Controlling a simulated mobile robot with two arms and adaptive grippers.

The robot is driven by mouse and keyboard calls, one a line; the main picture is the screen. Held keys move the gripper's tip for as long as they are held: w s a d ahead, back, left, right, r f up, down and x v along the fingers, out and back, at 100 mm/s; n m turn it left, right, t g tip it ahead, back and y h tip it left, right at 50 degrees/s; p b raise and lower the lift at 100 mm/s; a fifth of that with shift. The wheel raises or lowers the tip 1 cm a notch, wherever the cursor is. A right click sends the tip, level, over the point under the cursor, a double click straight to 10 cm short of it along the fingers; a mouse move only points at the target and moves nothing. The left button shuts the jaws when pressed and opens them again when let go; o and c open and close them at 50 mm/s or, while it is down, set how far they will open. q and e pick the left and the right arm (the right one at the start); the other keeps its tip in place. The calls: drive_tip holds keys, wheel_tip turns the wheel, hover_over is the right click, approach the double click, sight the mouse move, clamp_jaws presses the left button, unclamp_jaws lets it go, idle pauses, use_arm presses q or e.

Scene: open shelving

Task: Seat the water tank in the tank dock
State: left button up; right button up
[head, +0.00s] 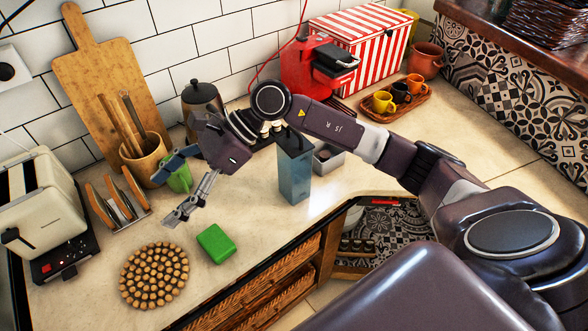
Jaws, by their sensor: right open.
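The water tank (295,178) looks like a tall, blue, see-through box with a dark top. It stands upright on the counter, near the front edge, right of my right gripper. My right gripper (172,191) is open, with its fingers spread above the counter by a green mug (181,178). It is apart from the tank, and nothing shows held in it. A red coffee machine (302,72) stands at the back against the wall. I cannot make out the tank dock for certain; my right arm crosses in front of part of that area. My left gripper is not in view.
A green sponge (216,243) and a round beaded trivet (154,275) lie at the front. A toaster (42,205), a wooden rack (117,205) and a utensil cup (146,158) stand left. A tray of cups (395,105) is back right.

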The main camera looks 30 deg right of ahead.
sight(297, 143)
drive_tip(key=d+h, duration=0.4)
drive_tip(key=d, duration=0.6)
drive_tip(key=w+d+f+n+h, duration=0.1)
drive_tip(key=d+h, duration=0.2)
drive_tip(key=d, duration=0.6)
drive_tip(key=w+d+f+g+h, duration=0.1)
drive_tip(key=d+h, duration=0.3)
drive_tip(key=d, duration=0.6)
drive_tip(key=shift+d+n+h, duration=0.3)
drive_tip(key=shift+d, duration=0.05)
drive_tip(key=shift+s+d+f, duration=0.15)
drive_tip(key=shift+d+f, duration=0.05)
drive_tip(key=shift+d, duration=0.1)
drive_tip(key=shift+f+p, duration=0.5)
drive_tip(key=shift+f, duration=0.4)
drive_tip(key=f+p, duration=0.1)
drive_tip(key=f, duration=0.2)
drive_tip(key=f+p, duration=0.1)
drive_tip(key=shift+w+a+f+p, duration=0.2)
drive_tip(key=shift+a+p, duration=0.05)
drive_tip(key=shift+p, duration=0.1)
drive_tip(key=shift+f, duration=0.65)
drive_tip(key=c, duration=1.7)
drive_tip(key=shift+w+r, duration=0.1)
drive_tip(key=shift+c, duration=0.6)
drive_tip(key=shift+r, duration=0.1)
